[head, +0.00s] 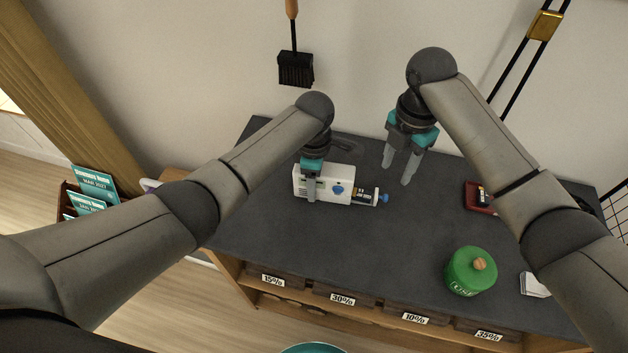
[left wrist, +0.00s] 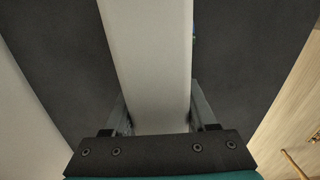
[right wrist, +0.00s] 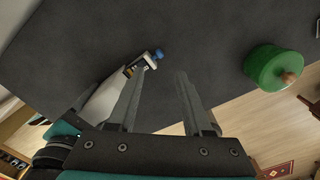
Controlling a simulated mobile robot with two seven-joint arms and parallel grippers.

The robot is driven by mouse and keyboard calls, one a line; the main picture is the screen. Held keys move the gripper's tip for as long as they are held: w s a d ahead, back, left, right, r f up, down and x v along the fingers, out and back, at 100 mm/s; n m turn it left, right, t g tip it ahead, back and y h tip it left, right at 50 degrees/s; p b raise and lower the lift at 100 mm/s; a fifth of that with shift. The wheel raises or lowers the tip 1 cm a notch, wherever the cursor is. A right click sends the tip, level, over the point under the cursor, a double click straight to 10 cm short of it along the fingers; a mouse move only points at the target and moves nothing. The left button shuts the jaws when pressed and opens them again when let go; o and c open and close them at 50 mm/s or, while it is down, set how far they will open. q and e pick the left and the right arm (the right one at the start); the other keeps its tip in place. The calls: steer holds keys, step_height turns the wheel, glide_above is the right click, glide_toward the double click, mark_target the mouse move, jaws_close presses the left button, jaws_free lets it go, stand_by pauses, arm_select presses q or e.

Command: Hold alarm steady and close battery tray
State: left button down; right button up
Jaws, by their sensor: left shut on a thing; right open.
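The white alarm (head: 327,187) lies on the dark counter, with a blue knob on its face. Its battery tray (head: 366,195) sticks out of the right end, with a battery showing and a blue knob at the tip. My left gripper (head: 310,195) is shut on the alarm's left part; the left wrist view shows the white body (left wrist: 152,70) between the fingers. My right gripper (head: 400,172) is open and empty, above the counter to the upper right of the tray. In the right wrist view the tray (right wrist: 140,66) lies just left of the open fingers (right wrist: 155,85).
A red tray (head: 478,203) with small dark items sits at the right. A green lidded jar (head: 470,272) and a white stack (head: 534,285) stand near the front right. The counter (head: 400,240) between alarm and jar is clear. Labelled bins (head: 340,297) sit below.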

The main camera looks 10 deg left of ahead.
steer(key=c, duration=0.4)
steer(key=shift+s+d+f+m, duration=0.2)
steer(key=shift+f+m, duration=0.1)
steer(key=shift+m, duration=0.3)
steer(key=c, duration=0.3)
steer(key=m, duration=0.1)
steer(key=m+y, duration=0.1)
steer(key=f+m, duration=0.1)
steer(key=shift+s+d+y, duration=0.25)
steer(key=shift+s+y, duration=0.1)
steer(key=shift+y, duration=0.05)
jaws_close()
steer(key=s+d+m+t+y, duration=0.35)
steer(key=d+m, duration=0.75)
steer(key=m, duration=1)
steer(key=shift+t+y, duration=0.25)
steer(key=shift+t, duration=0.1)
steer(key=x, duration=1)
steer(key=shift+w+a, duration=0.25)
steer(key=shift+w, duration=0.2)
steer(key=shift+s+a, duration=0.1)
steer(key=shift+a, duration=1.75)
